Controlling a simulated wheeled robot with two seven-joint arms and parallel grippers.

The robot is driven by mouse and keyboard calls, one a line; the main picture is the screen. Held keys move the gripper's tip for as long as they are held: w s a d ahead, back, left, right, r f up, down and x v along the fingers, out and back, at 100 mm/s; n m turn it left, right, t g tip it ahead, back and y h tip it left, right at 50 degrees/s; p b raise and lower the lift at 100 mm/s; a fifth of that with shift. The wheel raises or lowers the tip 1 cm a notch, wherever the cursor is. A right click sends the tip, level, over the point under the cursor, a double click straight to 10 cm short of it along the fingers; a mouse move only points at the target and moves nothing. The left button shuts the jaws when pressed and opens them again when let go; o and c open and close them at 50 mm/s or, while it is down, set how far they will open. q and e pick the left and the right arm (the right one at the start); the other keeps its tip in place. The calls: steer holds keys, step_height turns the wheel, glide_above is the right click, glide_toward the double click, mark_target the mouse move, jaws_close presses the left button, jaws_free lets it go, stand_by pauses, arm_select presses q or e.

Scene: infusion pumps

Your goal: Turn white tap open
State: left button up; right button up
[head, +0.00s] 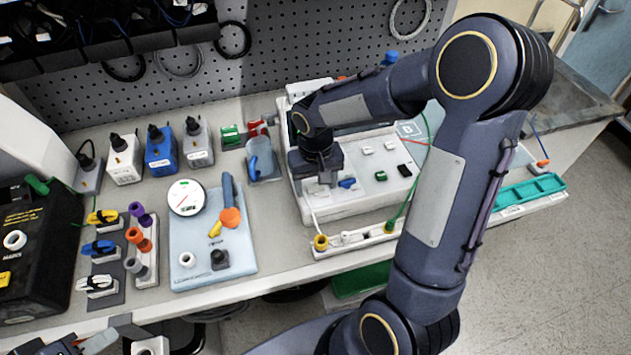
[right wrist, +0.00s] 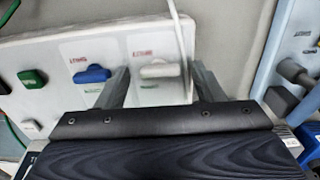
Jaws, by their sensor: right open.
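The white tap (right wrist: 160,72) sits on a pale panel (right wrist: 75,60) in the right wrist view, its lever lying crosswise under a small printed label. My right gripper (right wrist: 159,78) is open, with one finger on each side of the white tap and a gap showing beside it. In the head view my right gripper (head: 321,180) points down over the front left of the pump panel (head: 340,208) and hides most of the white tap. My left gripper (head: 92,343) is partly in view at the bottom left; its jaw state is unclear.
A blue tap (right wrist: 86,74) lies just left of the gripper's left finger, with a green tap (right wrist: 33,79) beyond. A thin white tube (right wrist: 180,30) passes close to the right finger. A light blue board (head: 240,262) stands left of the panel.

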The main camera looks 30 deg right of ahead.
steer(key=c, duration=1)
steer(key=n+b, duration=0.1)
steer(key=n, duration=0.8)
steer(key=shift+n, duration=0.6)
steer(key=o, duration=1)
